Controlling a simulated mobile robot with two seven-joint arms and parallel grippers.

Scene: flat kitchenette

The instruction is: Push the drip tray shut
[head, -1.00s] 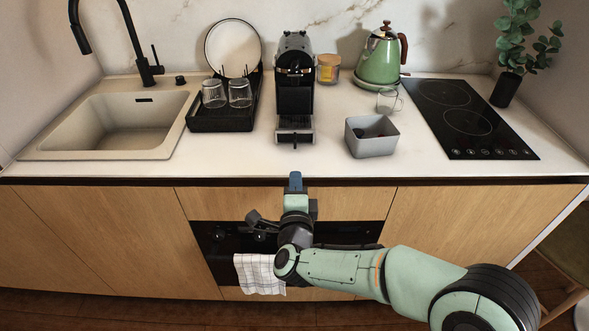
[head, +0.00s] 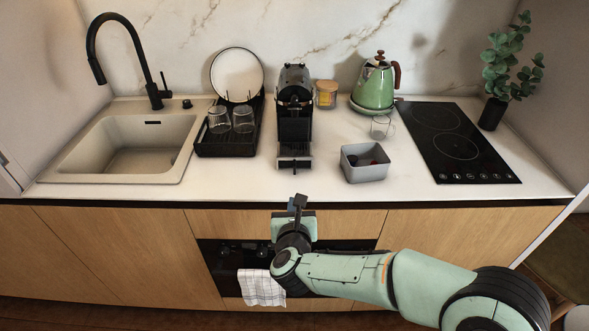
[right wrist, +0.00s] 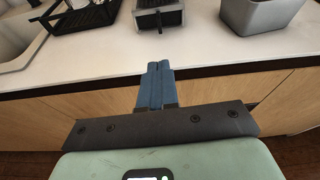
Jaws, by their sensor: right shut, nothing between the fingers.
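The coffee machine (head: 295,115) stands on the white counter, black and grey, between the dish rack and the grey bin. Its drip tray (head: 294,163) is at its front foot, facing me; I cannot tell how far it sticks out. In the right wrist view the tray (right wrist: 158,17) shows at the top, ahead of the fingertips. My right gripper (head: 298,203) is in front of the counter's front edge, apart from the tray. Its blue fingers (right wrist: 155,85) are shut together and empty. My left gripper is not in view.
A black dish rack (head: 226,143) with glasses and a plate stands left of the machine. A grey bin (head: 366,171) stands to its right. A green kettle (head: 375,84), glass mug (head: 382,127) and hob (head: 452,143) are farther right. The counter strip before the tray is clear.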

